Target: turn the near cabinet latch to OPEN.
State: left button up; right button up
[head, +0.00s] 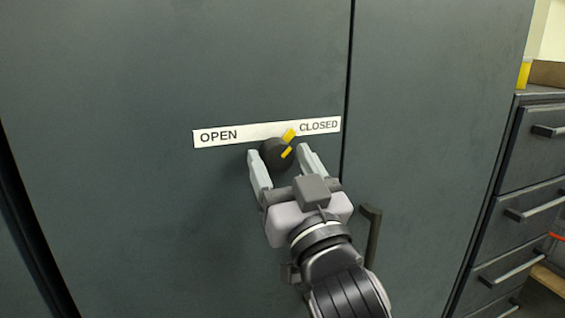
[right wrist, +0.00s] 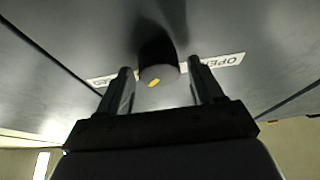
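The cabinet latch is a round black knob (head: 276,153) with a yellow pointer mark, on the dark grey cabinet door. The pointer leans up and right, toward the word CLOSED on the white label strip (head: 265,132); OPEN is at the strip's left end. My right gripper (head: 279,156) is open, with one finger on each side of the knob. In the right wrist view the knob (right wrist: 157,62) sits between the two spread fingers, with a gap on each side. My left gripper is in neither view.
A dark door handle (head: 371,232) stands out to the right of my right gripper, below the label. A drawer unit (head: 532,185) with bar handles is at the far right. The door surface left of the knob is clear.

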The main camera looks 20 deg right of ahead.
jog(key=c, duration=0.8)
jog(key=shift+o, duration=0.3)
jog(key=shift+d+r+n+y+p, duration=0.1)
jog(key=shift+r+n+y+p, duration=0.1)
jog(key=shift+n+y+p, duration=0.7)
jog(key=n+p, duration=0.2)
jog(key=shift+r+n, duration=0.1)
jog(key=shift+n, duration=0.3)
jog(key=n+g+y+p, duration=0.1)
jog(key=n+p, duration=0.2)
jog(key=n+g+y+p, duration=0.1)
jog(key=n+y+p, duration=0.1)
jog(key=n+p, duration=0.1)
jog(key=shift+d+n+y+p, duration=0.15)
jog(key=shift+n+y+p, duration=0.15)
jog(key=shift+n, duration=0.4)
jog(key=n+g+p, duration=0.1)
jog(key=n, duration=0.2)
jog(key=shift+y, duration=0.4)
jog(key=n+g, duration=0.1)
jog(key=n, duration=0.2)
jog(key=n+g, duration=0.2)
jog(key=n, duration=0.2)
jog(key=shift+d, duration=0.1)
jog(key=o, duration=1)
jog(key=shift+w, duration=0.1)
jog(key=shift+o, duration=0.2)
